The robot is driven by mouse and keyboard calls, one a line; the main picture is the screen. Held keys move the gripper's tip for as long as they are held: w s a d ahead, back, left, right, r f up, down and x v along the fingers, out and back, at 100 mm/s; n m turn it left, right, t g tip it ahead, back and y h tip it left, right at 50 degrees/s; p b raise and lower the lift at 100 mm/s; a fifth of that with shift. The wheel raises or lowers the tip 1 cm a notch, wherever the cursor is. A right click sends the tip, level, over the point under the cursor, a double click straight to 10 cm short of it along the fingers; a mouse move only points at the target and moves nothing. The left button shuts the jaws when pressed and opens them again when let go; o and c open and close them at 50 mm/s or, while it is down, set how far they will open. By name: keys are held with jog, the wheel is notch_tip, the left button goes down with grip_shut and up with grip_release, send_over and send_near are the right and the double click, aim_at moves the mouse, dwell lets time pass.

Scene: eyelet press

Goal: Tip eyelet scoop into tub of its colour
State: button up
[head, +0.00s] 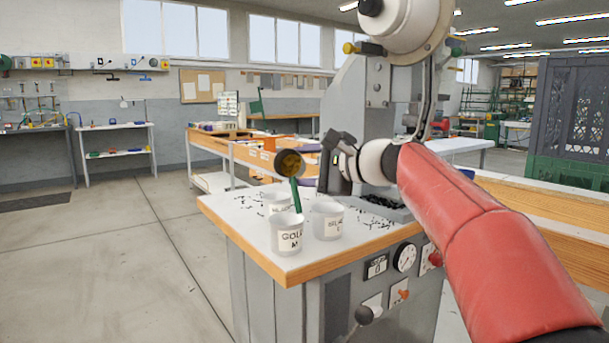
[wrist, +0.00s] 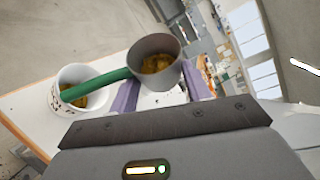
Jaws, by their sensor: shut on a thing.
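A grey scoop (head: 290,162) with a green handle (head: 296,196) hangs tilted above the press table. My gripper (head: 321,160) is shut on the scoop's bowl. In the wrist view the scoop bowl (wrist: 157,62) still has gold eyelets in it, between my purple fingers (wrist: 160,95). A white tub (head: 287,234) with a label reading GOLD stands below the handle's end. The tub under the handle in the wrist view (wrist: 66,98) holds gold-coloured eyelets. I cannot tell whether the handle touches a rim.
The white tabletop (head: 240,207) with a wooden edge has small dark eyelets scattered on it. The grey press (head: 350,105) rises behind my gripper, with gauges and a lever on its front. A green crate (head: 571,173) stands at the right. The floor at left is clear.

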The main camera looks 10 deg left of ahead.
jog(key=n+b, duration=0.1)
jog(key=b, duration=0.2)
jog(key=shift+s+n+t, duration=0.2)
jog(key=shift+n+t, duration=0.2)
jog(key=n+b, duration=0.1)
jog(key=b, duration=0.1)
jog(key=s+n+y+b, duration=0.1)
jog(key=b, duration=0.1)
jog(key=shift+r, duration=0.2)
jog(key=shift+s+a+r+n+t+y+b, duration=0.1)
jog(key=shift+s+r+n+t+y+b, duration=0.1)
jog(key=shift+n+b, duration=0.35)
jog(key=shift+s+r+n+t+y+b, duration=0.1)
jog(key=shift+r+n+y+b, duration=0.1)
jog(key=shift+n+b, duration=0.35)
dwell(2.8)
